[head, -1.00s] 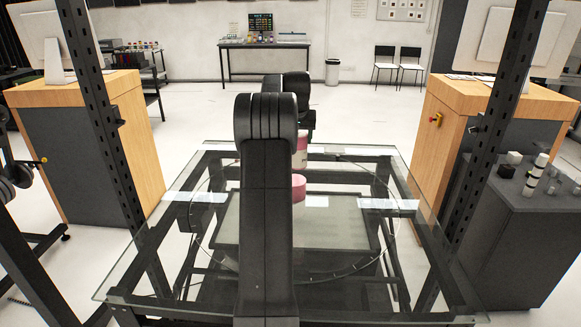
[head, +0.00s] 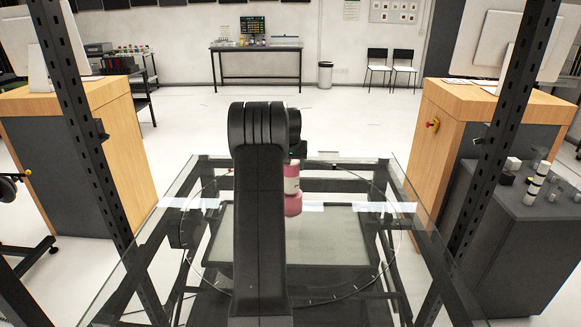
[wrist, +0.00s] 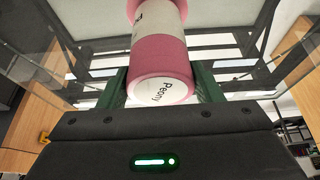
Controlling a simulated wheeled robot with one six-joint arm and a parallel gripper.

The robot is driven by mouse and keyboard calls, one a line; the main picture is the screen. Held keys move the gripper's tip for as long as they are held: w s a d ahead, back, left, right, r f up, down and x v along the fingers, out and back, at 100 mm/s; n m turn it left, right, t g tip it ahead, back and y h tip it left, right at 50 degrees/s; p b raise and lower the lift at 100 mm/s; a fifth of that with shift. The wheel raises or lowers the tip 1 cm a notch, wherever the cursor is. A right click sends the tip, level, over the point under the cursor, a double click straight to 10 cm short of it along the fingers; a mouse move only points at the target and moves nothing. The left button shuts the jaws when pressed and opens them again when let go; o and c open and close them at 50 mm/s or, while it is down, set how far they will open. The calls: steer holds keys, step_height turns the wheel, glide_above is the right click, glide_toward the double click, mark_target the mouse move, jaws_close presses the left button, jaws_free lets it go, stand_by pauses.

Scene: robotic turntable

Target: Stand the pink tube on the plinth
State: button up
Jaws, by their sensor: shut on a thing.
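The tube (head: 291,176), pink at one end with a white band, is upright above the glass table in the head view. In the wrist view the tube (wrist: 160,58) shows its pink end marked "Peony" towards me. My gripper (wrist: 161,84) is shut on it, a green jaw on each side. The pink plinth (head: 293,207) is directly below the tube, partly behind my arm. A pink rim of it (wrist: 156,7) shows beyond the tube's white part. I cannot tell whether tube and plinth touch.
The round glass turntable (head: 350,290) lies on the framed table, its right side clear. Dark posts (head: 490,160) rise at both sides. A grey stand (head: 520,240) with small black and white pieces is at the right. Wooden cabinets (head: 125,160) stand beyond.

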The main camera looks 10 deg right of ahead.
steer(key=shift+f, duration=0.4)
steer(key=shift+f, duration=0.2)
steer(key=o, duration=1.4)
steer(key=shift+r, duration=0.15)
steer(key=b+v, duration=0.1)
steer(key=v, duration=1.1)
steer(key=shift+b, duration=0.35)
